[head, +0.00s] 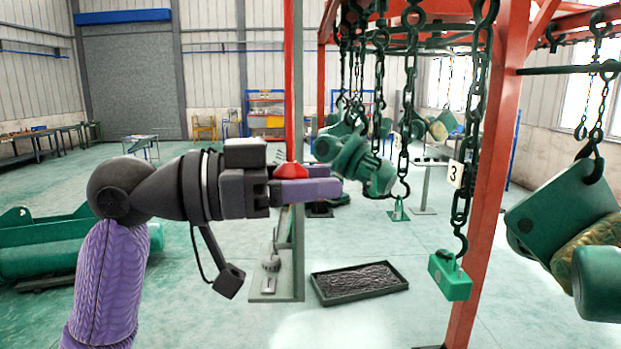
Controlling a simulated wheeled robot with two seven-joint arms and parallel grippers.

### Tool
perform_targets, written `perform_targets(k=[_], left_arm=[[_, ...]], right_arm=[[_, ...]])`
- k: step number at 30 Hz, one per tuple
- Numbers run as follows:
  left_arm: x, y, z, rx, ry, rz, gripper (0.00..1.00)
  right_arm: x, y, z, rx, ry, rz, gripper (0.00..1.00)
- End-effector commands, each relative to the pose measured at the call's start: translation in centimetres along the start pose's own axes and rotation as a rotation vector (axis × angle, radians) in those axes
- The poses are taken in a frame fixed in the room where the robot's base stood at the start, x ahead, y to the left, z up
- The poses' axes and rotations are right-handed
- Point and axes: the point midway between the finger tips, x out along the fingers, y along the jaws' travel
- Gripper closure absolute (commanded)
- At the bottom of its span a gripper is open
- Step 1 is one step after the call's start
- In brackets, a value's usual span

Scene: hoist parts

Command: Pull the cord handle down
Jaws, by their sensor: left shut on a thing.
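The red cord handle (291,170) shows as a small cone in the middle of the head view, in front of a red post. My left gripper (316,189) reaches in from the left with purple fingers and is shut on the handle. The fingers hide the handle's lower part. The cord above it is hard to tell from the red post behind. My right gripper is out of view.
Dark chains with hooks hang at the right, carrying a green motor (357,163) and a green block (450,277). A red frame post (490,170) stands there. A black tray (359,283) lies on the floor. Open floor lies around the tray.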

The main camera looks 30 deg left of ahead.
Motion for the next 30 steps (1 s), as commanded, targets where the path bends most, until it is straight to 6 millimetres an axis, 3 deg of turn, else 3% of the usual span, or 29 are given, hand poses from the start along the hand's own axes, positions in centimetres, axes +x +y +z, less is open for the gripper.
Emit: perform_targets(k=[10, 18, 26, 27, 30], left_arm=[[0.0, 0.0, 0.5, 0.001, 0.000, -0.001, 1.00], [0.0, 0.1, 4.9, 0.002, -0.001, -0.001, 1.00], [0.0, 0.1, 4.5, 0.002, -0.001, -0.001, 1.00], [0.0, 0.1, 4.5, 0.002, -0.001, 0.000, 0.48], [0.0, 0.1, 4.5, 0.002, -0.001, 0.000, 0.27]], right_arm=[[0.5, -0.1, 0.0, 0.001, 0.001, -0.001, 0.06], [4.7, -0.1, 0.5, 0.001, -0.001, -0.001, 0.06], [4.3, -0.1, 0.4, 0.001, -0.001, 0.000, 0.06], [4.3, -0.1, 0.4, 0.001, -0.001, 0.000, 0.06], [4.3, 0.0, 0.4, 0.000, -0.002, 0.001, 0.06]])
